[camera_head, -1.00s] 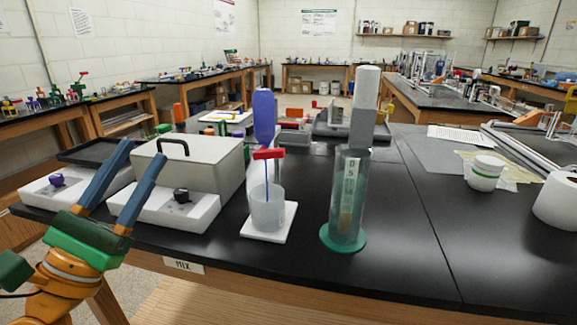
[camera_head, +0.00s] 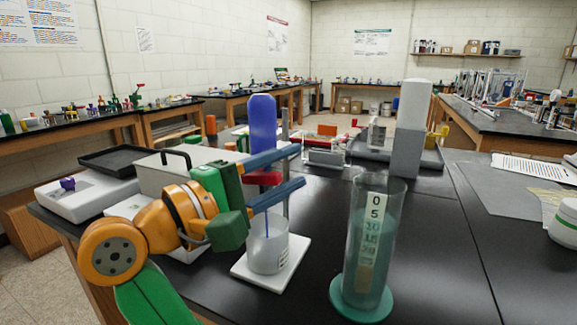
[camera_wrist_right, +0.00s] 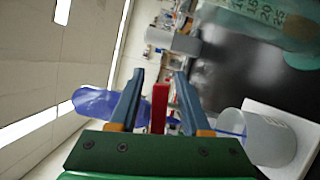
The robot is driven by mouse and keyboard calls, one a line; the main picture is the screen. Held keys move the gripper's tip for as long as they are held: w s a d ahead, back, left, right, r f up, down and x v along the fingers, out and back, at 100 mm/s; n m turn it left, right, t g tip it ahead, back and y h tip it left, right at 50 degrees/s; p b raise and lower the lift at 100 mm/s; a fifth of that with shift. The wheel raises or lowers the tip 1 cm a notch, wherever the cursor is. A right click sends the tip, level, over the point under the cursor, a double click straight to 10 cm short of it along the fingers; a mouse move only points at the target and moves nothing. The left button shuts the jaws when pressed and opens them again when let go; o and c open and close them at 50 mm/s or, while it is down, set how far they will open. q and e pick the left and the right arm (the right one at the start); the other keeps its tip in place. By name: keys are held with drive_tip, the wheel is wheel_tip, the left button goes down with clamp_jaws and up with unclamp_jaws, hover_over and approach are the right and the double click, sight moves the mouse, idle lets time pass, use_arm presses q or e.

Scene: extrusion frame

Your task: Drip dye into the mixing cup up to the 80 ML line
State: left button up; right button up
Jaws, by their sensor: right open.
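The translucent mixing cup (camera_head: 266,252) stands on a white square plate (camera_head: 262,282); its lines and liquid level are too small to read. Above it is a blue dye bottle (camera_head: 262,122) with a red lever (camera_head: 258,178) beneath. A thin blue line runs down into the cup. My right gripper (camera_head: 303,167) is open, its blue fingers level with the lever. In the right wrist view the red lever (camera_wrist_right: 159,108) shows between the open fingers, apart from both; the cup (camera_wrist_right: 270,138) is at the lower right. My left gripper is not in view.
A clear cylinder (camera_head: 375,235) with a scale and green base stands right of the cup, near the bench edge. A grey box (camera_head: 170,172) and white devices stand on the left.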

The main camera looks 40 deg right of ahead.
sight(263, 178)
drive_tip(key=shift+a, duration=0.1)
drive_tip(key=shift+c, duration=0.7)
clamp_jaws()
drive_tip(key=shift+r+n+b, duration=0.3)
drive_tip(key=shift+n+b, duration=0.05)
drive_tip(key=shift+n, duration=0.45)
drive_tip(key=shift+o, duration=0.7)
unclamp_jaws()
drive_tip(key=shift+h, duration=0.3)
drive_tip(key=a, duration=0.7)
drive_tip(key=shift+f+b, duration=0.3)
drive_tip(key=shift+f, duration=0.1)
drive_tip(key=shift+o, duration=0.2)
